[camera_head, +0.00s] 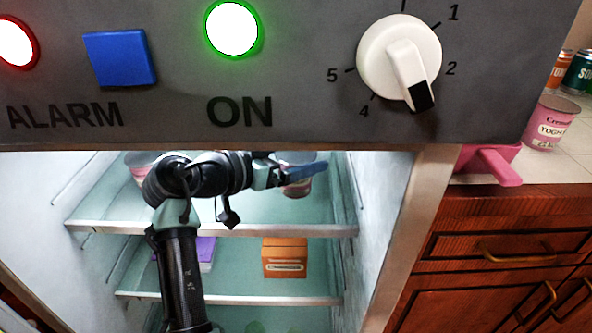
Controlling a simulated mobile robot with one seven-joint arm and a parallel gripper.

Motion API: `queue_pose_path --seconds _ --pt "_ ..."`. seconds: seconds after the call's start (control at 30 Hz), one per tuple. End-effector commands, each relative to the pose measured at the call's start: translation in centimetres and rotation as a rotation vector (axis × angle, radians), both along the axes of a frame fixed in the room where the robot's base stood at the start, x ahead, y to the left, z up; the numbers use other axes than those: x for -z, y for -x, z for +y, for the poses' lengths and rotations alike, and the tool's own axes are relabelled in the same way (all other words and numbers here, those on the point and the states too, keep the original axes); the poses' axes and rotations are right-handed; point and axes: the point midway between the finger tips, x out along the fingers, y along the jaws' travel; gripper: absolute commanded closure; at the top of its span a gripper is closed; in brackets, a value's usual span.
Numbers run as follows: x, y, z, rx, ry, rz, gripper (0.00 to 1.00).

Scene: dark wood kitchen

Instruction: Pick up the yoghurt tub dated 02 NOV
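My gripper (300,174) is inside the open fridge, above the upper glass shelf, at the end of my dark arm. A tub (297,190) on the right of that shelf is partly behind its blue finger. I cannot tell whether the gripper touches the tub or whether its fingers are open. Another tub (139,163), pale with pink, stands at the left of the same shelf, partly hidden by my arm. A pink yoghurt tub (553,124) stands on the counter at the right. No date is readable on any tub.
The fridge's grey control panel (300,110) cuts off the view above. The upper shelf (250,229) and lower shelf (240,299) span the fridge. An orange box (285,258) and purple box (206,252) stand lower down. A pink scoop-like item (490,162) and cans (577,72) are on the counter.

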Motion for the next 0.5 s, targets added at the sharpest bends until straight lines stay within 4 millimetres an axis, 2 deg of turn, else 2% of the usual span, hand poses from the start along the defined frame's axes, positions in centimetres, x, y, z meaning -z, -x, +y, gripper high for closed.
queue_pose_path --seconds 0.03,0.07,0.37,0.5 --pt "0.00 0.02 0.02 0.000 0.000 0.000 0.14" --pt "0.00 0.02 0.02 0.000 0.000 0.000 0.20" --pt "0.03 0.04 0.04 0.000 0.001 0.001 0.74" --pt "-0.05 0.03 0.04 0.000 0.001 -0.001 0.75"
